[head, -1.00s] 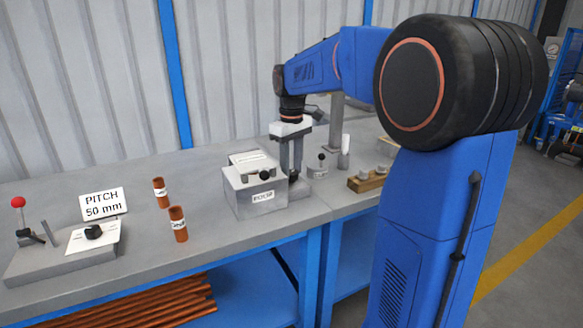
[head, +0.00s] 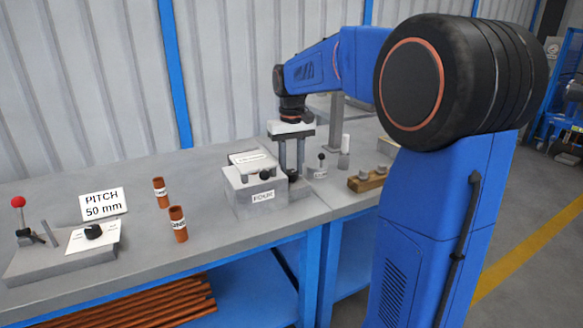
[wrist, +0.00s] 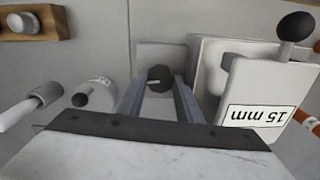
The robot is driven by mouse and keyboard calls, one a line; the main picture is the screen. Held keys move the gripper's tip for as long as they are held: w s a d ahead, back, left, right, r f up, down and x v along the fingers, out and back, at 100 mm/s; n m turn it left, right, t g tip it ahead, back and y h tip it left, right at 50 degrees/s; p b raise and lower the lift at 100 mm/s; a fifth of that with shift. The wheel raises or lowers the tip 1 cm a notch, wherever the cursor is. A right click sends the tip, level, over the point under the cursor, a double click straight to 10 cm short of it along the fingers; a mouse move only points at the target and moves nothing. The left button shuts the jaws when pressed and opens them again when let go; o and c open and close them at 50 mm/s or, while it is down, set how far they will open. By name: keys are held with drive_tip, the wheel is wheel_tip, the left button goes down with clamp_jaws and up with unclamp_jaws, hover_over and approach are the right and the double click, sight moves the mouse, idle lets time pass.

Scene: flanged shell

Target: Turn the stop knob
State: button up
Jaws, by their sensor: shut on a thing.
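The stop knob (wrist: 158,78) is a small dark round knob with a pale pointer mark, on a grey block. In the wrist view it sits between the two fingertips of my gripper (wrist: 158,86), which is shut on it.
A 15 mm label (wrist: 261,118) is close beside my gripper, with a black ball lever (wrist: 297,27). Two copper tubes (head: 178,225) stand left on the bench. A PITCH 50 mm sign (head: 104,203) stands further left. A wooden block (head: 368,181) is at right.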

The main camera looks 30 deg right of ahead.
sight(292, 172)
drive_tip(key=m, duration=0.5)
drive_tip(key=shift+m, duration=0.3)
drive_tip(key=m, duration=0.5)
drive_tip(key=shift+m, duration=0.4)
drive_tip(key=o, duration=0.8)
drive_tip(key=shift+r, duration=0.15)
wheel_tip(292, 172, up, 17)
drive_tip(key=shift+r, duration=0.1)
idle(0.4)
